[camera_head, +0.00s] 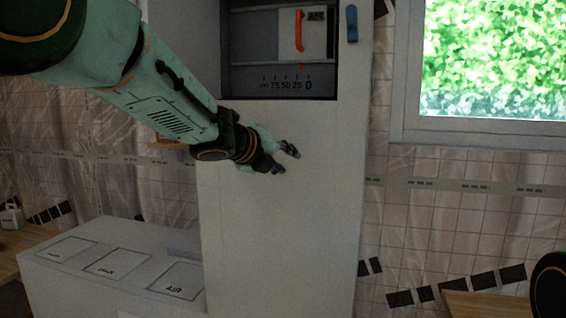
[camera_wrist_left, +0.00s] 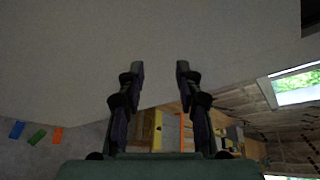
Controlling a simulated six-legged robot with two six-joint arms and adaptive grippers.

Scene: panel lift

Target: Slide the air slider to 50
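The air slider (camera_head: 299,30) is an orange upright handle beside a plate marked AIR (camera_head: 316,20), inside a dark recess high in a white cabinet. It stands toward the right end of its track, above the scale (camera_head: 285,85), near the 25 and 0 marks. A small orange mark shows below it. My left gripper (camera_head: 285,162) is in front of the white cabinet face, below the recess and apart from the slider. In the left wrist view, its two fingers (camera_wrist_left: 160,68) are spread with nothing between them. My right gripper is not in view.
A blue handle (camera_head: 351,23) is on the cabinet face right of the recess. The recess rim (camera_head: 280,99) surrounds the scale. A low white box (camera_head: 125,285) with labelled squares, one marked AIR, stands at lower left. A window (camera_head: 495,60) is at upper right. The cabinet front (camera_head: 280,240) is bare.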

